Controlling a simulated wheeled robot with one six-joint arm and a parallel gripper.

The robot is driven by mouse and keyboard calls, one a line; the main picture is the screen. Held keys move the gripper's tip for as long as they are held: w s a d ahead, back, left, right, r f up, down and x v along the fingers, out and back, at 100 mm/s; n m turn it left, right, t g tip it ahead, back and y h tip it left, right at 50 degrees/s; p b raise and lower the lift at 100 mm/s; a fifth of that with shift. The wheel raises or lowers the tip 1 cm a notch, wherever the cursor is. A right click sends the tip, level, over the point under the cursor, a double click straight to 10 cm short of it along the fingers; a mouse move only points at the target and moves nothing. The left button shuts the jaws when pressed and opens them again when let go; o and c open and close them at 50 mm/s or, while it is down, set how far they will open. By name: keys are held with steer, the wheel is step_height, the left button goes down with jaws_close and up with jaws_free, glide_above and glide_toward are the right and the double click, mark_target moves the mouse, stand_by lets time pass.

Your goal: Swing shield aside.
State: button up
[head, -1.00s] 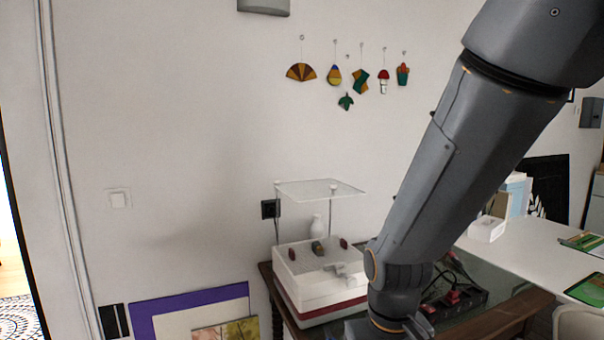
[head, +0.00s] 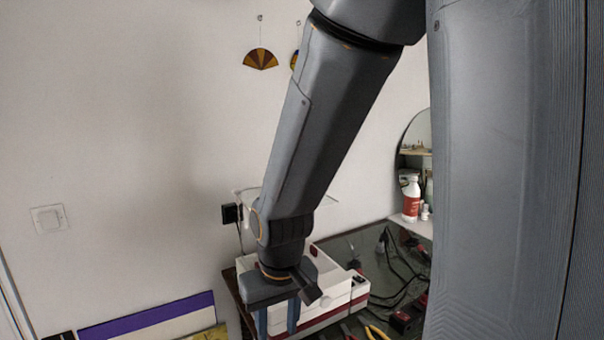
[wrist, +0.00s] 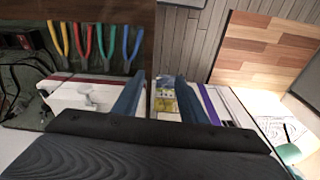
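The shield (head: 327,199) is a clear sheet above the white box; my arm hides most of it, and only slim edges show on either side in the head view. The white box (head: 341,292) with a dark red band is partly behind my arm; it also shows in the wrist view (wrist: 75,98). My gripper (head: 278,318) points down at the box's front left. In the wrist view its two blue fingers (wrist: 158,98) stand apart with nothing held between them. The shield cannot be made out in the wrist view.
Several pliers with coloured handles (wrist: 101,45) are in the wrist view. A white bottle (head: 411,199) stands behind.

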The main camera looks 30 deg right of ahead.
steer(key=w+d+r+m+t+h+p, duration=0.15)
steer(key=w+d+r+m, duration=0.25)
steer(key=w+d+r, duration=0.65)
steer(key=w+d+r+m+h+p, duration=0.3)
steer(key=w+r, duration=0.5)
steer(key=r, duration=0.7)
steer(key=shift+m+y, duration=0.65)
steer(key=shift+m, duration=0.05)
steer(key=shift+d+p+x, duration=0.15)
steer(key=shift+p+x, duration=0.3)
steer(key=shift+x, duration=1.5)
steer(key=shift+d+p+x, duration=0.15)
steer(key=shift+p+x, duration=0.3)
steer(key=shift+x, duration=1.5)
steer(key=shift+r, duration=0.1)
jaws_close()
